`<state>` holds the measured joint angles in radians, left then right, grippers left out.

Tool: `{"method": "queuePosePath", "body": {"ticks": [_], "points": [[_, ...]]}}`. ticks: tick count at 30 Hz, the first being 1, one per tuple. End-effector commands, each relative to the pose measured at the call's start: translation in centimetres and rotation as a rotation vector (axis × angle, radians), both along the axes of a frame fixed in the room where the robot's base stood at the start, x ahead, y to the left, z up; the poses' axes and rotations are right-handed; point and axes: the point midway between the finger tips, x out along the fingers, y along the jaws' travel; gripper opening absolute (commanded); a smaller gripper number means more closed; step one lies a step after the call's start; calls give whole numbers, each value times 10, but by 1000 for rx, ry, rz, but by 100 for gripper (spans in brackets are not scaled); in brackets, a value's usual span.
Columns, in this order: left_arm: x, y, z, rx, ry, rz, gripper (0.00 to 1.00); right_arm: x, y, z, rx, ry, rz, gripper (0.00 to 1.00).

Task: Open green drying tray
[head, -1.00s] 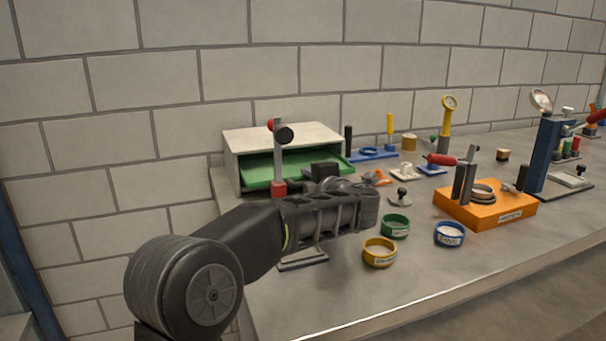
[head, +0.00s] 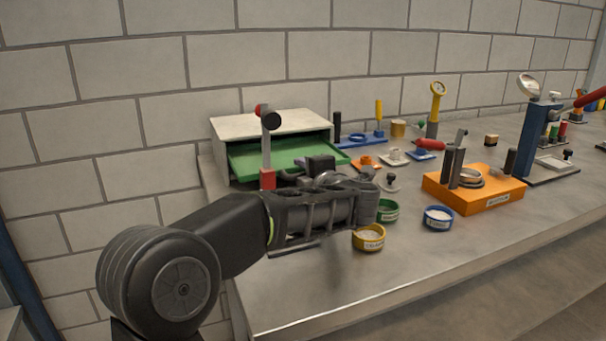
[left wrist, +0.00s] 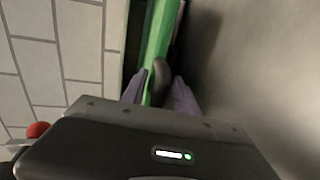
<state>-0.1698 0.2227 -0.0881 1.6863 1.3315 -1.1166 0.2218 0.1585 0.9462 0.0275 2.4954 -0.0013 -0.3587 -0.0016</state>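The green drying tray (head: 262,160) sits in the white cabinet (head: 222,128) at the back left of the bench and sticks out partway at the front. My left gripper (head: 292,172) is at the tray's front, partly hidden by my own wrist. In the left wrist view the two purple-grey fingers (left wrist: 160,88) straddle a dark rounded knob (left wrist: 161,72) in front of the green tray edge (left wrist: 158,35). A green gap shows between the left finger and the knob, so the fingers look open. The right gripper is out of view.
Yellow (head: 369,240), green (head: 387,213) and blue (head: 438,220) dishes lie right of my wrist. An orange block (head: 490,200) stands farther right. The front of the bench is clear.

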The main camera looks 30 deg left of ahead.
Motion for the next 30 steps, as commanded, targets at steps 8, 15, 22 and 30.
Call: {"method": "queuePosePath", "body": {"ticks": [8, 15, 22, 30], "points": [[-11, -17, 6, -1, -3, -2, 36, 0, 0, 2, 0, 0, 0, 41], [-33, -49, 14, 0, -1, -3, 36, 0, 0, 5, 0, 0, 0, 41], [-43, -63, 16, 0, 1, 0, 36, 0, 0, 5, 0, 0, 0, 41], [-44, -63, 16, -1, 1, 0, 36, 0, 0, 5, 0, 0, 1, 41]]}}
